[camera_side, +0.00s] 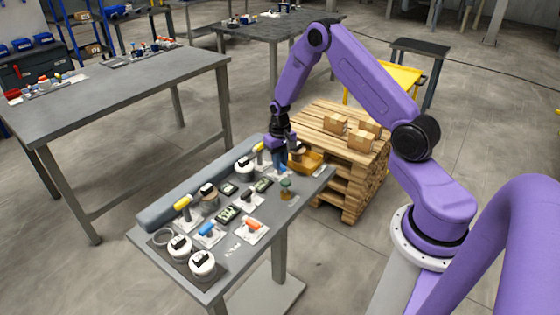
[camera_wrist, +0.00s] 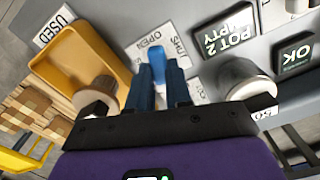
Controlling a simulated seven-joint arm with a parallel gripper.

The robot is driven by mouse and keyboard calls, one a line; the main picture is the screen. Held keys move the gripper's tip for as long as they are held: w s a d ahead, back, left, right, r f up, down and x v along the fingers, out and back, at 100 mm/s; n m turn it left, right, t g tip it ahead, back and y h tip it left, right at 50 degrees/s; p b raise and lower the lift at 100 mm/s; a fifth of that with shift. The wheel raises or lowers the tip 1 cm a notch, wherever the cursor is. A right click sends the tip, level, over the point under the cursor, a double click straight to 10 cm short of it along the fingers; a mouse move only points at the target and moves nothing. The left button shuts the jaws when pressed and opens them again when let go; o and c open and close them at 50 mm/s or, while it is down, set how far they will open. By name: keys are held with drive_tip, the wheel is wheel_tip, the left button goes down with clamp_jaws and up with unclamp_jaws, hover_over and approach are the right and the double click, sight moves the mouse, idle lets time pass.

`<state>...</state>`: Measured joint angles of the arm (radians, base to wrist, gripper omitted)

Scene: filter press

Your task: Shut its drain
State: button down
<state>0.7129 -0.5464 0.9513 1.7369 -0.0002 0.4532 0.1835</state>
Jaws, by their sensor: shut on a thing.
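My gripper (camera_side: 280,168) is low over the far end of the grey work table. In the wrist view my gripper (camera_wrist: 159,78) has its two blue fingers closed on a blue handle (camera_wrist: 154,55). The handle stands on a pale plate (camera_wrist: 140,53) lettered OPEN and SHUT. Its tip lies close to both words, and I cannot tell exactly which one it points at. The fingers hide the handle's lower part. In the side view my fingers largely cover this spot.
An orange tray (camera_wrist: 75,65) marked USED lies beside the handle. A pale cylinder (camera_wrist: 243,80) and a card reading POT 2 EMPTY (camera_wrist: 230,35) are to the right.

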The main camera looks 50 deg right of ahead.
drive_tip(key=m, duration=0.3)
drive_tip(key=shift+m, duration=0.4)
drive_tip(key=m, duration=0.3)
drive_tip(key=shift+m, duration=0.3)
drive_tip(key=m, duration=0.6)
drive_tip(key=shift+m, duration=0.4)
drive_tip(key=c, duration=1)
unclamp_jaws()
drive_tip(key=shift+c, duration=0.2)
drive_tip(key=shift+r, duration=0.1)
wheel_tip(320, 180, up, 17)
drive_tip(key=shift+r, duration=0.15)
